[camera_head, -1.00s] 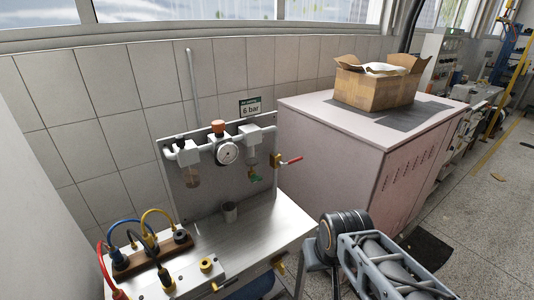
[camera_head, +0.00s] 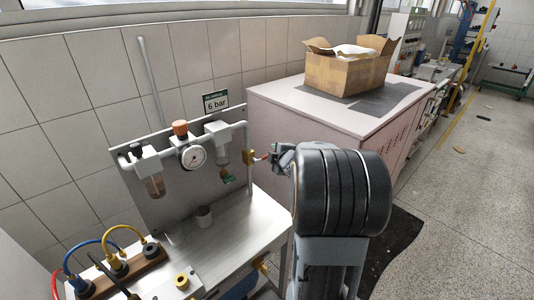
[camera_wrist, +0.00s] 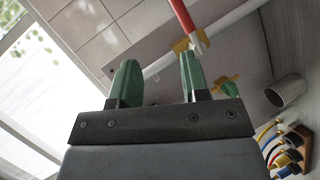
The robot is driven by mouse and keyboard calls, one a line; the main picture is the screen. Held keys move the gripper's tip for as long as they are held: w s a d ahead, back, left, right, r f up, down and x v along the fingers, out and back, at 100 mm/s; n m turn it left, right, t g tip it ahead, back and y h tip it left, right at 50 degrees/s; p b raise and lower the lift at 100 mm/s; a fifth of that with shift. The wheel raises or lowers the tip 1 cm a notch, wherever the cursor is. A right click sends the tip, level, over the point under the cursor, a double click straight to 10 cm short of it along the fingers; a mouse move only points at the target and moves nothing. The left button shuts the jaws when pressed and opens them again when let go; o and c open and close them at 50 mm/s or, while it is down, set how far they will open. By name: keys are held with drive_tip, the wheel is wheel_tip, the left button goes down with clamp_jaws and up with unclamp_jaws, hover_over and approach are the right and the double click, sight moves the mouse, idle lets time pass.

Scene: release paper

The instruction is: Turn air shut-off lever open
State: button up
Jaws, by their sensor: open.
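The air shut-off lever has a red handle (camera_head: 263,157) on a brass valve (camera_head: 249,157) at the right end of the air panel. In the head view the handle points right, toward my gripper (camera_head: 280,155), which covers part of it. In the wrist view the red handle (camera_wrist: 184,14) runs from the top edge down to the yellow valve (camera_wrist: 183,45). My gripper (camera_wrist: 157,66) is open, with its two green fingers apart and nothing between them. The right finger is close to the valve in the picture; I cannot tell whether it touches.
The panel carries a gauge (camera_head: 193,157), an orange knob (camera_head: 180,128) and a "6 bar" sign (camera_head: 216,101). A pinkish cabinet (camera_head: 277,125) with a cardboard box (camera_head: 345,70) stands behind my arm.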

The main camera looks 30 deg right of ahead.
drive_tip(key=s+d+f+n+t+y, duration=0.2)
drive_tip(key=d+f+n+y, duration=0.35)
drive_tip(key=n, duration=0.25)
drive_tip(key=r+p+x, duration=0.1)
drive_tip(key=p+x, duration=0.1)
drive_tip(key=x, duration=1.1)
drive_tip(key=shift+a+p, duration=0.2)
drive_tip(key=shift+p, duration=0.2)
drive_tip(key=shift+w, duration=0.1)
clamp_jaws()
